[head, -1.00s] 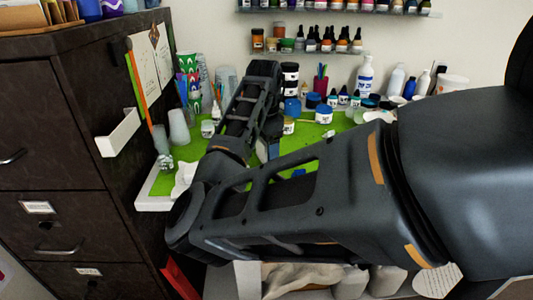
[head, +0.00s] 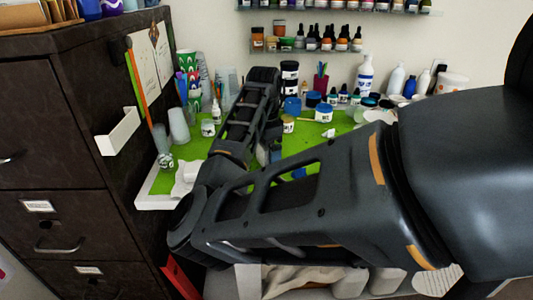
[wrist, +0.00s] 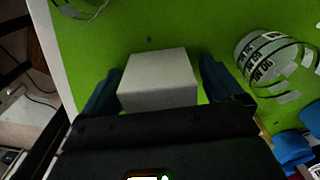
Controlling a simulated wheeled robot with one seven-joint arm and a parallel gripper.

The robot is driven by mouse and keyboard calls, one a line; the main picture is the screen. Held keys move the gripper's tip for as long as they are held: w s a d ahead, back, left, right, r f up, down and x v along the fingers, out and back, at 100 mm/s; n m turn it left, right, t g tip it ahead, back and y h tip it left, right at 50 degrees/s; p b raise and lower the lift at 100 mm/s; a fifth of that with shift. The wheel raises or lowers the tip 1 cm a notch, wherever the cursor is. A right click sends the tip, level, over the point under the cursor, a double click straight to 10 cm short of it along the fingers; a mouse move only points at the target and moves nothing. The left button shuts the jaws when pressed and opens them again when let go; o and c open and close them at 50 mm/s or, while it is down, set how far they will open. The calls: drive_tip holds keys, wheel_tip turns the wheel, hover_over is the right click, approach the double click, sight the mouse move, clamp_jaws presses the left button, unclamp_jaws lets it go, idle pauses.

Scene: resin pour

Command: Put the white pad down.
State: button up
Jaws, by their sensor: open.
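In the wrist view the white pad (wrist: 158,80), a pale block, is between the two fingers of my gripper (wrist: 160,70). The fingers are open, with green surface showing in a gap at the right of the pad. The left finger is very close to the pad; I cannot tell if they touch. The pad appears to be on or just above the green mat (wrist: 140,25); its underside is hidden. In the head view my arm hides the pad and the fingers.
A clear cup with black print (wrist: 262,62) stands right of the pad, and blue lids (wrist: 292,147) are nearer. Another clear cup (wrist: 82,5) is at the upper left. In the head view, jars (head: 324,113) and bottles crowd the back, and a dark cabinet (head: 60,120) stands left.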

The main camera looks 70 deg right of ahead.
wheel_tip(320, 180, up, 12)
drive_tip(key=shift+w+a+r+p, duration=0.1)
drive_tip(key=shift+r+p, duration=0.05)
drive_tip(key=shift+p, duration=0.15)
idle(0.7)
